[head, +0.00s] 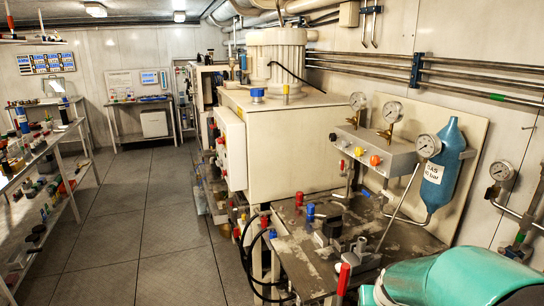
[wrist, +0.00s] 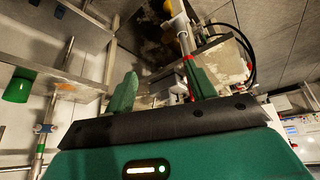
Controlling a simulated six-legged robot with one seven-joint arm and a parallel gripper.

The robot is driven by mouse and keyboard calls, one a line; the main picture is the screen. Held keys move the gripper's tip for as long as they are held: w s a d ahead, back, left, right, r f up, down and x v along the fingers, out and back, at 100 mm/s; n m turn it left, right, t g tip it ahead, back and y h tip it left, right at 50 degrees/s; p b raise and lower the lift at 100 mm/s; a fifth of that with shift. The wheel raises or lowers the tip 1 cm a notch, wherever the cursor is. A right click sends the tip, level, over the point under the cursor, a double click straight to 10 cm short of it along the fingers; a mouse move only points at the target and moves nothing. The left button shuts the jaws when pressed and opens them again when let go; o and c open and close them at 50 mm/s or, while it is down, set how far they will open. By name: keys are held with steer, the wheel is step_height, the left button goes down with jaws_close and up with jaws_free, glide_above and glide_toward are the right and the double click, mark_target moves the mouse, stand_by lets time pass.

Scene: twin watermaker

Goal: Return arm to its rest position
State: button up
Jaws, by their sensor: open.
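My gripper (wrist: 160,84) shows in the wrist view with its two green fingers apart and nothing visible between them. Behind the fingers, the wrist view shows a tilted scene with a pale block-like part (wrist: 222,62) and a grey metal frame. In the head view, a rounded teal part of my arm (head: 455,278) fills the lower right corner, beside the metal workbench (head: 385,240). My fingers are not visible in the head view.
The workbench carries valves with red and blue caps. Above it are a gauge panel (head: 375,150) and a blue gas bottle (head: 440,170). A large cream cabinet (head: 285,140) stands behind. Cluttered shelves (head: 40,165) line the left wall. The tiled floor aisle (head: 140,215) is clear.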

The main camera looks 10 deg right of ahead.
steer(key=s+a+r+n+y, duration=0.1)
steer(key=s+a+r+n, duration=0.1)
steer(key=s+a+r, duration=0.4)
steer(key=s+a+r+n+y, duration=0.1)
steer(key=s+a+r, duration=0.5)
steer(key=a, duration=0.8)
step_height(320, 180, up, 3)
steer(key=shift+s+f+n, duration=0.1)
steer(key=shift+s+n, duration=0.15)
steer(key=shift+n, duration=0.15)
steer(key=c, duration=0.4)
steer(key=shift+d, duration=0.15)
steer(key=shift+d, duration=0.1)
